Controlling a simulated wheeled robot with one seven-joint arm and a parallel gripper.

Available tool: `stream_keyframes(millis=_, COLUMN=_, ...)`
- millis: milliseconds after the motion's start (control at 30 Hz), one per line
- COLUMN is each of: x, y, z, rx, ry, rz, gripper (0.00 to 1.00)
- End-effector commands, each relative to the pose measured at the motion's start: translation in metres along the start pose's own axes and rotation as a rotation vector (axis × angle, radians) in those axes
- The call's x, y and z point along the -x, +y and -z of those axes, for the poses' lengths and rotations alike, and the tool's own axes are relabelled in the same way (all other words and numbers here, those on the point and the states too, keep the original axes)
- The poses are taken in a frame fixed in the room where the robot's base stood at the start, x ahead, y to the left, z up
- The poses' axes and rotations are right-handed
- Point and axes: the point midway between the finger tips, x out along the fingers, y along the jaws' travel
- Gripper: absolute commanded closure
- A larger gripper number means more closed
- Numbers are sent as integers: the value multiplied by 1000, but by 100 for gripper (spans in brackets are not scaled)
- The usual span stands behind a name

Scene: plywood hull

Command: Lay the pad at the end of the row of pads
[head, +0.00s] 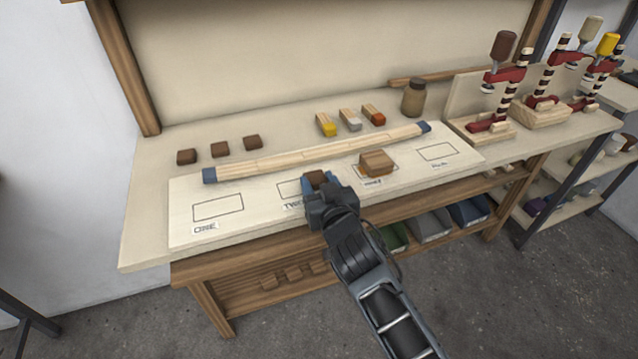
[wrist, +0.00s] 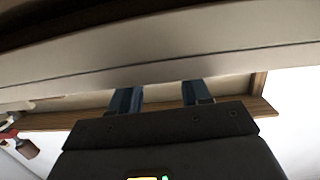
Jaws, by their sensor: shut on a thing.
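My gripper (head: 318,183) is over the white board, at the rectangle labelled TWO. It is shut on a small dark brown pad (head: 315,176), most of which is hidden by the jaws. Three similar brown pads lie in a spaced row at the back left of the bench: the left pad (head: 186,156), the middle pad (head: 219,149) and the right pad (head: 251,142). In the wrist view the two blue fingers (wrist: 160,98) stand apart and the pad cannot be made out between them.
A long wooden strip (head: 300,156) with blue ends lies between the pad row and my gripper. A wooden block (head: 377,162) sits on the board (head: 255,225) to the right. Yellow, grey and orange-ended blocks (head: 349,119), a jar (head: 413,98) and red clamps (head: 497,75) stand further right.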

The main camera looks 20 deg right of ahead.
Motion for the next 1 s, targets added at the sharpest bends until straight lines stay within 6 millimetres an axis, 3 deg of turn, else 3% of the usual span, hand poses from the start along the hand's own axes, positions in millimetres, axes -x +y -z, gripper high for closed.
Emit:
stream_keyframes(millis=100, x=-1, y=0, z=-4, rx=0, ry=0, rz=0, gripper=87)
stream_keyframes(millis=133, x=0, y=0, z=-3, rx=0, ry=0, rz=0, gripper=52)
stream_keyframes(millis=400, x=0, y=0, z=-2, rx=0, ry=0, rz=0, gripper=27)
stream_keyframes(millis=767, x=2, y=0, z=2, rx=0, ry=-1, rz=0, gripper=27)
stream_keyframes(millis=1000, x=43, y=0, z=-3, rx=-1, ry=-2, rz=1, gripper=27)
